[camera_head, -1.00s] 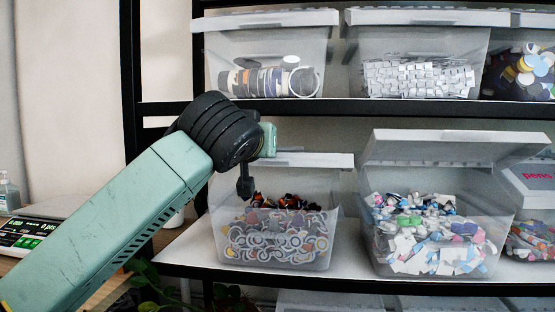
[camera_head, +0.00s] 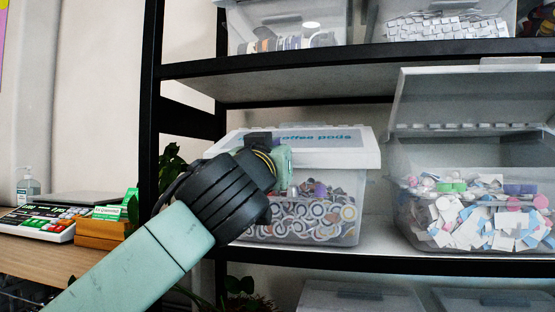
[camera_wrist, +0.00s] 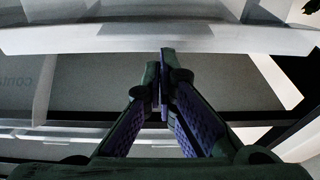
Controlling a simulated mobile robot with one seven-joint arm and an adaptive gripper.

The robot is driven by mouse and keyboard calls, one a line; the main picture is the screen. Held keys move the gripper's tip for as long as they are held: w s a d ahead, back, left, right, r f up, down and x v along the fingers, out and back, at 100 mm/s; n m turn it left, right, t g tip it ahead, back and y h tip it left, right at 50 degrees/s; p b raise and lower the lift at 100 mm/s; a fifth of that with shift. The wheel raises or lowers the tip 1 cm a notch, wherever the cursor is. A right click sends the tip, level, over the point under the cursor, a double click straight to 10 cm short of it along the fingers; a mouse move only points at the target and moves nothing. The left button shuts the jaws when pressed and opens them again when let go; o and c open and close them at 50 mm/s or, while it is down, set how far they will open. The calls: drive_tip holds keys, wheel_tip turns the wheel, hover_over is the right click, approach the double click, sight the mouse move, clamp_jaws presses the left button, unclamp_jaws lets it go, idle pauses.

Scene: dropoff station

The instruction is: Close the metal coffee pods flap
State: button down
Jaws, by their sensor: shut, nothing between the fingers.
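The coffee pods bin is a clear box (camera_head: 345,230) full of round pods on the middle shelf in the head view. Its pale flap (camera_head: 350,152), with blue "coffee pods" lettering, lies lowered across the top of the box. I cannot tell whether its front edge sits flush on the rim. My arm's wrist covers the left part of the flap and box. My gripper (camera_wrist: 161,80) is shut and empty in the wrist view, its purple-padded fingers together before a pale strip. Its fingertips are hidden in the head view, and contact with the flap cannot be told.
A bin of mixed scraps (camera_head: 480,225) stands to the right, its lid (camera_head: 470,98) raised. The upper shelf (camera_head: 300,72) runs above with more bins. A scale (camera_head: 45,222) and a sanitizer bottle (camera_head: 27,187) sit on the left table. Plants are behind my arm.

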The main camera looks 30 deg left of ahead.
drive_tip(key=shift+w+f+b, duration=0.15)
drive_tip(key=shift+f+b, duration=0.25)
drive_tip(key=shift+f, duration=0.15)
drive_tip(key=shift+a+f, duration=0.1)
drive_tip(key=shift+f, duration=0.1)
